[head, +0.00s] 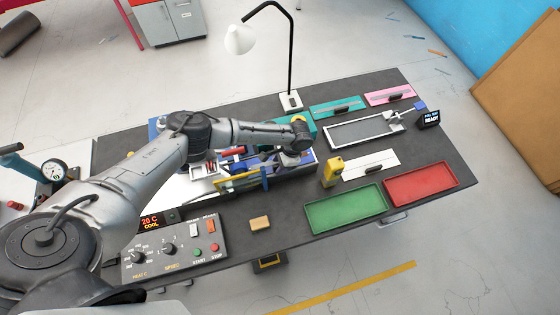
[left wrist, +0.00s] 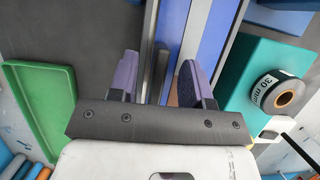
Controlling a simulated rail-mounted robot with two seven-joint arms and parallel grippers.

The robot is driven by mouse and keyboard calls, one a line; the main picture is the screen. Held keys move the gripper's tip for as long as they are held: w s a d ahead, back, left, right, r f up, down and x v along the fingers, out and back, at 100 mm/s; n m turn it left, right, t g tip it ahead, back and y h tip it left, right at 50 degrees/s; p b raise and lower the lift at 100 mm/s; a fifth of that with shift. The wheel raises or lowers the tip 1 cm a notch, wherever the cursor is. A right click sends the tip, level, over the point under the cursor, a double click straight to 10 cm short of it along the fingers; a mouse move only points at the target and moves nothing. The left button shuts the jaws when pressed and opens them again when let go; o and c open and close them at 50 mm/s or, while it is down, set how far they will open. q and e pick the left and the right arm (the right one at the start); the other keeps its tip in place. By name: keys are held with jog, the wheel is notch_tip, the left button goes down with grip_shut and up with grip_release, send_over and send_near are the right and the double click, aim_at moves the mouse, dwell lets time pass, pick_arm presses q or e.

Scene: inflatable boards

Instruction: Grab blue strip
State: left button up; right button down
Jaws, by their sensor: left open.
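My left gripper (left wrist: 160,72) is open in the left wrist view, its two purple fingers apart on either side of a long, narrow machine section. Narrow blue and grey bands run lengthwise there, and a wider blue strip-like surface (left wrist: 212,38) lies partly behind the right finger. I cannot tell which band is the separate blue strip, and no grip on one shows. In the head view my left arm reaches over the bench from the left, and its wrist covers much of the blue machine (head: 304,160). My right gripper is not in view.
A green tray (head: 346,210) and a red tray (head: 420,185) lie at the right front. A yellow device (head: 332,171) stands beside the machine. A control box (head: 175,249) and tan block (head: 260,223) are at the front. A lamp (head: 291,60) rises behind. A tape roll (left wrist: 277,92) is close right.

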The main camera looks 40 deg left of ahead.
pick_arm(q)
jog(key=shift+f, duration=0.4)
dwell(0.6)
grip_shut()
dwell(0.4)
